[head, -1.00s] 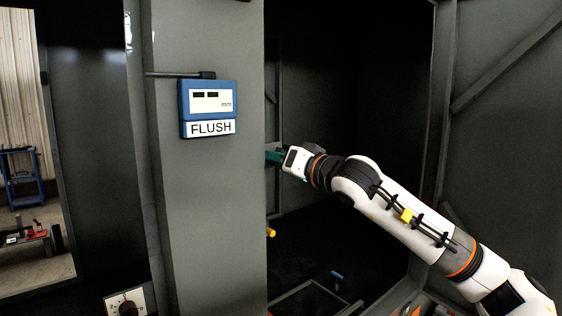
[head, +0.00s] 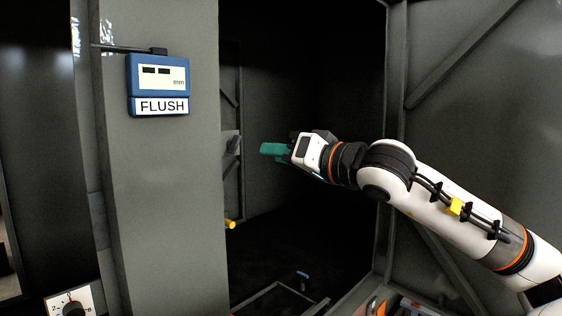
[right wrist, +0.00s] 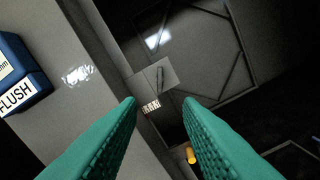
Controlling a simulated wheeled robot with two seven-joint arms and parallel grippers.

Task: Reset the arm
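My right arm reaches in from the right in the head view. Its gripper (head: 268,149) has green fingers and points left, in front of the dark opening of the enclosure. In the right wrist view the two green fingers (right wrist: 160,105) stand well apart with nothing between them, so the gripper is open and empty. A grey plate with a small handle (head: 232,143) is on the far side of the post, left of the fingertips and apart from them. It also shows beyond the fingers in the right wrist view (right wrist: 152,80). My left gripper is not in view.
A grey post (head: 165,200) carries a blue gauge marked FLUSH (head: 159,85). A yellow peg (head: 230,224) sticks out by the post's edge. A dial (head: 70,303) is at the lower left. A blue-handled item (head: 303,275) is low in the opening. A grey panel (head: 470,110) stands at the right.

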